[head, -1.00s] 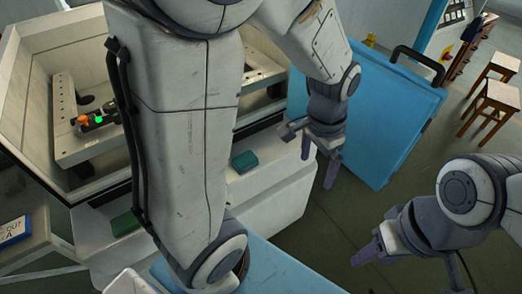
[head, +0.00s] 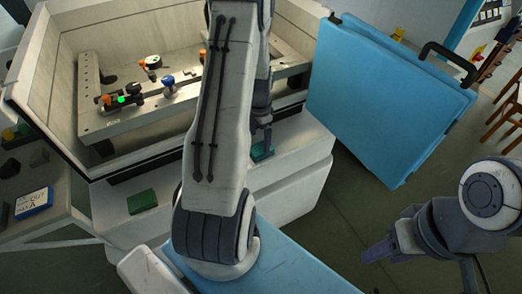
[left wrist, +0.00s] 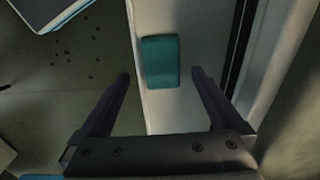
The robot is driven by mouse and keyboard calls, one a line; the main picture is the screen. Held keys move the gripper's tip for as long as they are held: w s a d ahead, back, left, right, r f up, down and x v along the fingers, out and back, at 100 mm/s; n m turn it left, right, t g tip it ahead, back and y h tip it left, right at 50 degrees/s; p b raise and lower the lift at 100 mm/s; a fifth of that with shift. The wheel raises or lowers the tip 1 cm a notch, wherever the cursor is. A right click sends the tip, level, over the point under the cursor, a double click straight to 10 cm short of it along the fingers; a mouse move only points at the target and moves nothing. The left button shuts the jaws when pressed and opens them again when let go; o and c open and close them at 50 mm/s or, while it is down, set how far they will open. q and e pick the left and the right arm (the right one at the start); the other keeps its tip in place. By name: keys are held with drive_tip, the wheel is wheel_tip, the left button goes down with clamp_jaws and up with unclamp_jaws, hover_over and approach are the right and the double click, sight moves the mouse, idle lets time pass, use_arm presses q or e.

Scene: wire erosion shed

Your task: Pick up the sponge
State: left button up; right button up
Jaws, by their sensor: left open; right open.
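A teal, block-shaped sponge (head: 262,153) lies on the light ledge in front of the machine, partly hidden by my left arm. In the left wrist view the sponge (left wrist: 160,62) shows between and just beyond the two fingertips, apart from both. My left gripper (head: 261,138) is open and empty, over the sponge. A second, darker green block (head: 142,202) lies on the ledge to the left; I cannot tell whether it is also a sponge. My right gripper (head: 379,252) is open and empty over the floor at the right.
The machine's open tub (head: 50,95) stands behind the ledge, holding a metal frame (head: 130,120) with small clamps. A large blue panel with a black handle (head: 380,100) stands at the right. A side table (head: 60,220) with a blue sign is at the far left. Stools stand far right.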

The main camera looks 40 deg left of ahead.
sight(261, 147)
use_arm(q)
drive_tip(key=f, duration=0.3)
drive_tip(key=f+p, duration=0.1)
drive_tip(key=f, duration=0.1)
drive_tip(key=shift+w, duration=0.25)
drive_tip(key=shift+c, duration=0.3)
drive_tip(key=c, duration=1.2)
drive_tip(key=shift+c, duration=0.2)
drive_tip(key=shift+r, duration=0.65)
wheel_tip(261, 147, up, 3)
drive_tip(key=shift+w+a+f+b, duration=0.1)
drive_tip(key=shift+b, duration=0.35)
drive_tip(key=w+d+r+b, duration=0.1)
drive_tip(key=d+r, duration=0.6)
drive_tip(key=d, duration=0.4)
drive_tip(key=shift+w+d, duration=0.3)
drive_tip(key=shift+w, duration=0.1)
